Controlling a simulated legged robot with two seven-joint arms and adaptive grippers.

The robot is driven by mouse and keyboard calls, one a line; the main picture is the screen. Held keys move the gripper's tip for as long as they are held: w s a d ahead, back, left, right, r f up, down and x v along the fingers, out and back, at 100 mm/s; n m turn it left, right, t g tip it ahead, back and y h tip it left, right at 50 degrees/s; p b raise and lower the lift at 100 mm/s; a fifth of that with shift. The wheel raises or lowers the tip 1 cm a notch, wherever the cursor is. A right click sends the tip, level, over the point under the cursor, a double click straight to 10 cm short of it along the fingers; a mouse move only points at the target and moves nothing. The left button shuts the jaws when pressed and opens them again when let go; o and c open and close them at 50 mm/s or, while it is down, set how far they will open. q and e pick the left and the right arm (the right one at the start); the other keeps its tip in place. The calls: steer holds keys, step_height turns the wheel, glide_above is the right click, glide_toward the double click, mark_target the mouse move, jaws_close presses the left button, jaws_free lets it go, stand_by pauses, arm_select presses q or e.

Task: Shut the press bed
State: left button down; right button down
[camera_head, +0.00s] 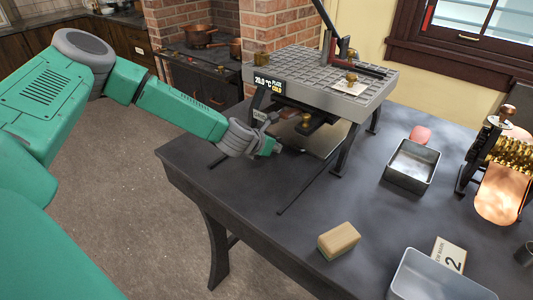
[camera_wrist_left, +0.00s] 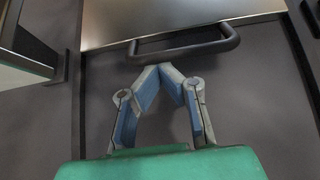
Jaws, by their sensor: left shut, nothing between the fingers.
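The press (camera_head: 330,85) is a grey grid-topped unit on dark legs at the back of the table. Its bed (camera_head: 318,143), a flat metal plate, shows under the top and sticks out toward the front. In the left wrist view the bed (camera_wrist_left: 190,14) has a black bar handle (camera_wrist_left: 185,50) along its near edge. My left gripper (camera_head: 275,147) is low over the table at the bed's front left. In the left wrist view its fingertips (camera_wrist_left: 170,72) meet, empty, right at the handle; I cannot tell if they touch it. My right gripper is not in view.
Dark rails (camera_head: 308,192) run on the table in front of the press. A metal tray (camera_head: 412,165), a wood-toned block (camera_head: 338,240), a larger grey tray (camera_head: 440,277) and a copper roller unit (camera_head: 500,175) stand to the right. The table's middle is clear.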

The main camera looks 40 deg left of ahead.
arm_select(q)
steer(key=shift+w+d+r, duration=0.15)
steer(key=shift+w+r, duration=0.15)
steer(key=shift+r, duration=0.4)
steer(key=v, duration=0.7)
steer(key=f+v, duration=0.1)
steer(key=v, duration=0.2)
steer(key=shift+s+r, duration=0.15)
steer(key=shift+s, duration=0.3)
steer(key=shift+s+a+r, duration=0.2)
steer(key=shift+s+a, duration=0.1)
steer(key=shift+s, duration=0.25)
